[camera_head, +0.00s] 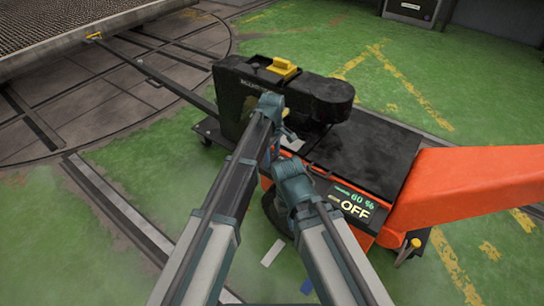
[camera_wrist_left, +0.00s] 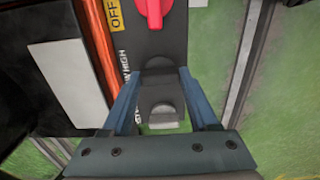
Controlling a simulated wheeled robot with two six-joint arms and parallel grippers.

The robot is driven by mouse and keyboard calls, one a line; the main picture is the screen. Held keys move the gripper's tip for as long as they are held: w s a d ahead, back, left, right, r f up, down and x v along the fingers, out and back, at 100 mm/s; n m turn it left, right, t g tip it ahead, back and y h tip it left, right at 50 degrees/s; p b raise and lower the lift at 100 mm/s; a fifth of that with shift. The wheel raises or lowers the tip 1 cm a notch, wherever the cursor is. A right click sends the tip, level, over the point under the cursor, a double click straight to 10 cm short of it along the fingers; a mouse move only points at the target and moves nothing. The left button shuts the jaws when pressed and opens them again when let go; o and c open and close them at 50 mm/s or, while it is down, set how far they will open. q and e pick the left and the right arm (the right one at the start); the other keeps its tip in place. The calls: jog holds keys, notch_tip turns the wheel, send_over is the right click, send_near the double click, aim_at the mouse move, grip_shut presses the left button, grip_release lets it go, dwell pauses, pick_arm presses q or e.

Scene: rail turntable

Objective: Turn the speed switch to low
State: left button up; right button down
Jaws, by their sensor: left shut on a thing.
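The speed switch (camera_wrist_left: 162,112) is a grey knob on a dark panel in the left wrist view. My left gripper (camera_wrist_left: 163,98) is around it, with a blue finger on either side, shut on the knob. In the head view my left gripper (camera_head: 279,147) is low beside the black housing, partly hidden by my own arm links, and the switch is hidden there. A "HIGH" label shows left of the knob; the lettering lower down is mostly covered by the finger.
A red knob (camera_wrist_left: 154,9) sits above on the same panel, beside a yellow "OFF" label. A display (camera_head: 353,204) reads "60 %" and "OFF". The black housing (camera_head: 320,98) carries a yellow part (camera_head: 283,67). An orange beam (camera_head: 470,185) extends right. Green floor surrounds the machine.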

aim_at(272, 158)
pick_arm(q)
jog(key=o, duration=1.4)
notch_tip(272, 158, up, 14)
jog(key=p, duration=1.3)
jog(key=shift+f+p, duration=0.1)
jog(key=shift+p, duration=0.3)
